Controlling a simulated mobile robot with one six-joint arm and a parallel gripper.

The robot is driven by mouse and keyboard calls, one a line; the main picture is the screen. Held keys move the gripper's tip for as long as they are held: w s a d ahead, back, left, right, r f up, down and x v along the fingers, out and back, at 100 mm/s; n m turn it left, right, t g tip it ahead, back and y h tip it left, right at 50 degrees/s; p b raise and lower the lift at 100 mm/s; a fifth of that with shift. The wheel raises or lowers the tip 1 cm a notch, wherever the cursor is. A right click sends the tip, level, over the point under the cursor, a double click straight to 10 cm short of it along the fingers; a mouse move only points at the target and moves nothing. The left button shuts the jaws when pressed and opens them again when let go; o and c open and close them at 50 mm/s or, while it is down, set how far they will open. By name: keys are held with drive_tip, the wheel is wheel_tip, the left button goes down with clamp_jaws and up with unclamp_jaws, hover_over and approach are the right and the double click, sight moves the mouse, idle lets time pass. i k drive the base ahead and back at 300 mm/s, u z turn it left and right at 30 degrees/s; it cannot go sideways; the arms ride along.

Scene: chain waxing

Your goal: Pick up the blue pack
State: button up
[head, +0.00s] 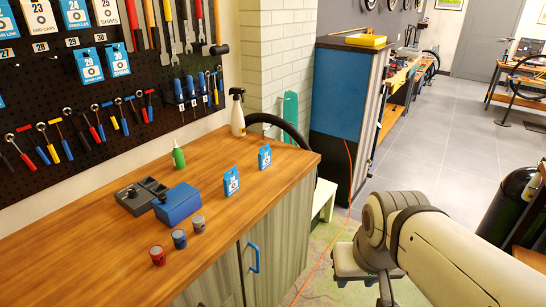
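Two small blue packs with white labels stand upright on the wooden workbench top. One blue pack (231,182) is near the middle of the bench's right part. The other blue pack (265,157) stands farther back and to the right, close to the bench's right end. More blue packs (90,65) hang on the pegboard at the upper left. My arm reaches in from the lower right, off the bench's right side.
On the workbench (95,250) stand a blue box (177,204), a dark tray (137,198), a green bottle (178,156), a white spray bottle (237,112) and three small tins (179,239). Tools hang on the pegboard (60,95) behind. The bench's left front is clear.

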sight(264, 156)
drive_tip(key=z, duration=0.1)
drive_tip(key=k, duration=0.4)
drive_tip(key=u, duration=0.35)
drive_tip(key=i, duration=1)
drive_tip(key=u, duration=0.1)
drive_tip(key=k, duration=1)
drive_tip(key=z, duration=1.05)
drive_tip(key=i, duration=1.25)
drive_tip(key=u, duration=0.9)
